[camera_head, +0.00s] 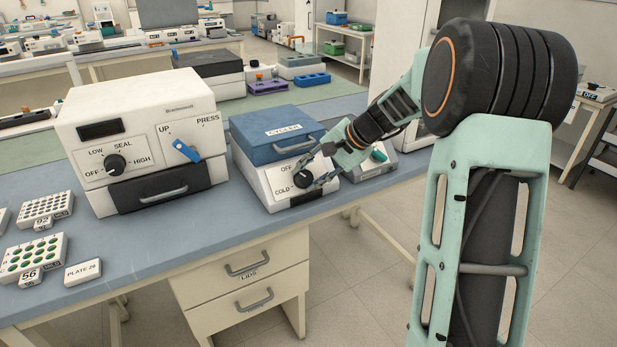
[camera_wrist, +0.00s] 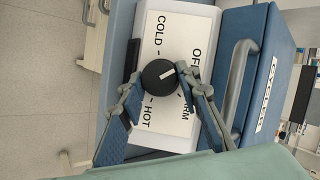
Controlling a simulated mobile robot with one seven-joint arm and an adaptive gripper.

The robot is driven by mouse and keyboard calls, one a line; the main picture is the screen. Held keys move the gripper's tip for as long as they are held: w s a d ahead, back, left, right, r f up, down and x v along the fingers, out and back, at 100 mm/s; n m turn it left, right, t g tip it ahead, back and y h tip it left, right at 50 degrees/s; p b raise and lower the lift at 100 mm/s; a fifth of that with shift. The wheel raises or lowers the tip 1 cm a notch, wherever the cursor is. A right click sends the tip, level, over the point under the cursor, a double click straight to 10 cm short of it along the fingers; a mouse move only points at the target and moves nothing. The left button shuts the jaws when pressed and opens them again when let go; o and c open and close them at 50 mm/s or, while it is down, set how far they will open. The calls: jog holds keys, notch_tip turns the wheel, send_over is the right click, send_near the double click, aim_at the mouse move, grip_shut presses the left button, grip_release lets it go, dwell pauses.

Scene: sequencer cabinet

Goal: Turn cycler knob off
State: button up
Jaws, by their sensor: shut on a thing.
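The cycler (camera_head: 262,160) is a white box with a blue lid on the bench, labelled CYCLER. Its round black knob (camera_head: 301,179) sits on the sloped white front panel, with OFF and COLD visible to its left. In the wrist view the knob (camera_wrist: 159,76) shows a white pointer line aimed roughly at OFF; COLD, HOT and a partly covered WARM also surround it. My gripper (camera_wrist: 161,84) is shut on the knob, one finger on each side. In the head view my gripper (camera_head: 314,180) reaches it from the right and partly hides the panel.
A larger white device (camera_head: 140,130) with its own knob and blue lever stands to the left. A small grey device (camera_head: 375,162) with a green knob stands close on the right, behind my arm. Plate racks (camera_head: 35,257) lie at the front left. Drawers (camera_head: 247,264) sit below the bench.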

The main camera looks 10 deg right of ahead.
jog(key=shift+m, duration=0.3)
jog(key=o, duration=1.1)
jog(key=v, duration=1.2)
jog(key=shift+s+d, duration=0.1)
